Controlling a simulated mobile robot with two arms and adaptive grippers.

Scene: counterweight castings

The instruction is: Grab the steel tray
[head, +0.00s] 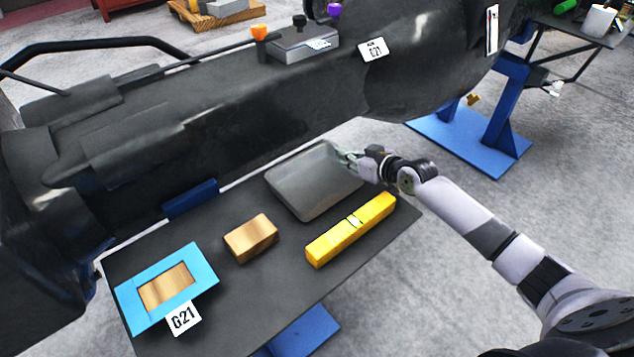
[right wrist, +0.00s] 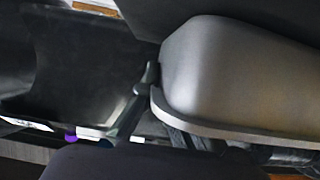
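The steel tray (head: 312,182) is a shallow grey tray with rounded corners, on the dark table (head: 220,300) at its far right part. My right gripper (head: 347,158) is at the tray's far right corner. In the right wrist view the tray (right wrist: 240,75) fills the right side, with its pale rim running below. One dark finger (right wrist: 148,82) is at the rim's left end; the other is mostly hidden behind the tray. I cannot tell whether the fingers press on the rim. My left gripper is not in view.
A yellow bar (head: 350,230) lies just in front of the tray. A wooden block (head: 251,238) and a blue frame (head: 140,318) with a wooden piece are further left. A large dark casting (head: 200,130) stands close behind the table.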

